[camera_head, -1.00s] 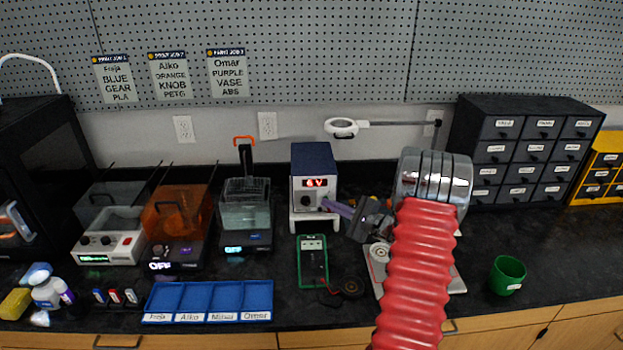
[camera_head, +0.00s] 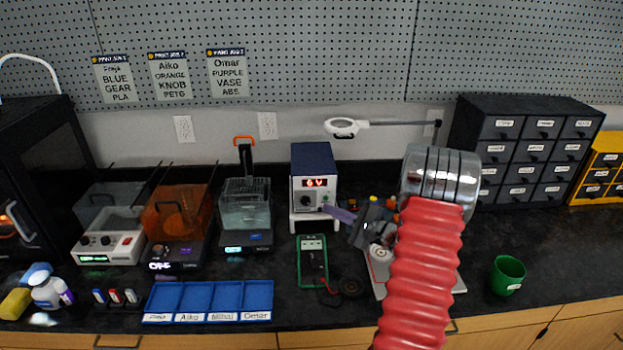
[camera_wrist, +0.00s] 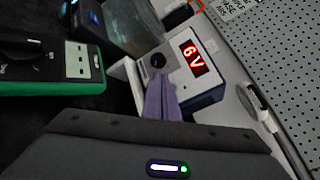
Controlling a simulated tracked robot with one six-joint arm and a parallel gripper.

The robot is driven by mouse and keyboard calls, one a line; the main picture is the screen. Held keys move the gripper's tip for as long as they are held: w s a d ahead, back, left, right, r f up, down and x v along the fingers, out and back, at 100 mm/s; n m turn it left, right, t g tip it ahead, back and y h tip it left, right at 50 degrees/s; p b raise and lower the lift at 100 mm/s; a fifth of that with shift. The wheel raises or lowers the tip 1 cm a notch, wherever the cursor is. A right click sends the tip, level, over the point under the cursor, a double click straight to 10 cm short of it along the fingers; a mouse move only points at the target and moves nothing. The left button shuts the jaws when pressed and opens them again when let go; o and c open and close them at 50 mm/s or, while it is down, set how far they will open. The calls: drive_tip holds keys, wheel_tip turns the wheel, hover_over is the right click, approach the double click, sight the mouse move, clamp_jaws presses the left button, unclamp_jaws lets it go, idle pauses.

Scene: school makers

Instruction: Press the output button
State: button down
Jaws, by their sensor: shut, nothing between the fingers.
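The power supply (camera_head: 315,165) is a dark blue box with a pale front, on a white stand at the back of the bench. Its red display reads 6 V, and a dark knob (camera_head: 306,199) sits below it. A small green spot (camera_head: 326,199), which looks like the output button, shows at the lower right of the front. My gripper (camera_head: 329,209) has purple fingers, shut and empty, with tips just below and right of that spot. In the wrist view the fingertips (camera_wrist: 160,80) overlap the front beside the knob and hide the button. Contact cannot be told.
A clear tank (camera_head: 245,203) stands to the left. A blue sorting tray (camera_head: 208,296) lies at the front. A green cup (camera_head: 507,275) stands at right, with clear bench around it.

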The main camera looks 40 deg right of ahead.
drive_tip(key=s+a, duration=0.2)
drive_tip(key=s, duration=0.1)
drive_tip(key=shift+s+a, duration=0.3)
idle(0.6)
drive_tip(key=s+a+r+n+g+y, duration=0.1)
drive_tip(key=a+r+n+g+y, duration=0.3)
drive_tip(key=a, duration=0.9)
drive_tip(key=s+a+r+n+g+y, duration=0.15)
drive_tip(key=a+r+n+g, duration=0.35)
drive_tip(key=a, duration=0.8)
drive_tip(key=s+a+r+n+g+h, duration=0.15)
drive_tip(key=s+a+n+g, duration=0.25)
drive_tip(key=s+a+n, duration=0.5)
drive_tip(key=s+a+r+n+t+h, duration=0.1)
drive_tip(key=s+r+n+h, duration=0.4)
drive_tip(key=s, duration=0.4)
drive_tip(key=shift+s+a+r+n+t+h, duration=0.15)
drive_tip(key=shift+s+a+n+t+h, duration=0.3)
drive_tip(key=shift+h, duration=0.65)
